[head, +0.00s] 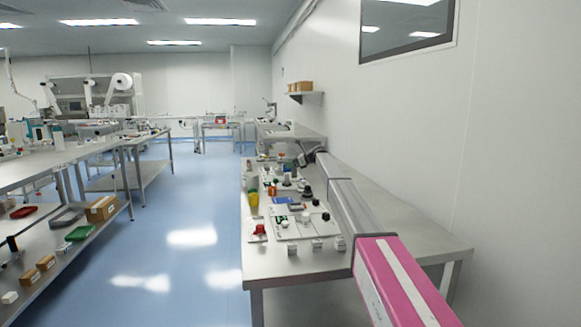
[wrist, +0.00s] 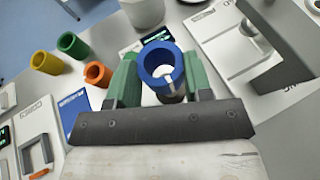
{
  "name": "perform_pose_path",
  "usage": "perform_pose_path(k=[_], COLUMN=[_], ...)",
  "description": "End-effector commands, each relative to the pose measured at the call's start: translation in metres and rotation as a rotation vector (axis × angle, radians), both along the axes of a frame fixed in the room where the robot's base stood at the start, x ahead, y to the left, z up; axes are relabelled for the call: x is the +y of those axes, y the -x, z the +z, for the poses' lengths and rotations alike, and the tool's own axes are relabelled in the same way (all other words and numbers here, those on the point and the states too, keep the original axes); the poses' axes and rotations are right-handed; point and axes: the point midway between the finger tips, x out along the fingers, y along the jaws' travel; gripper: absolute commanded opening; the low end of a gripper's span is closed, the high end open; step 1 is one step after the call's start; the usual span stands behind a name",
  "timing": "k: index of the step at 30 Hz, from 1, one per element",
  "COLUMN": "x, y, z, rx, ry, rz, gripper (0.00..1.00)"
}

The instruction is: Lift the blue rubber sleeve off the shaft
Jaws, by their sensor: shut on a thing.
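The blue rubber sleeve (wrist: 151,58) is an upright ring near the middle of the wrist view. My gripper (wrist: 162,72) has its two green fingers on either side of it, shut on it. A pale grey piece (wrist: 167,76) shows inside the bore, and a darker part shows just below the sleeve. I cannot tell whether the sleeve is still around the shaft or clear of it. In the head view my gripper (head: 304,159) is small at the far part of the bench, and the sleeve cannot be made out.
Green (wrist: 72,45), yellow (wrist: 46,62) and orange (wrist: 97,73) rings stand to the left in the wrist view. A blue booklet (wrist: 75,113) lies nearer. A grey bracket (wrist: 285,40) rises at right. The bench (head: 290,264) is crowded; a wall (head: 400,130) runs along its right.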

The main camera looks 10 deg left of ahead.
Motion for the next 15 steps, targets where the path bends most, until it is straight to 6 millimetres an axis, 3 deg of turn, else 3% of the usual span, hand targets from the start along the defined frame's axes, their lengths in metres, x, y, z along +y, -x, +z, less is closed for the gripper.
perform_pose_path(k=[15], x=[0.0001], y=[-0.0001], z=[0.0085], rx=[0.000], ry=[0.000], rz=[0.000], gripper=[0.13])
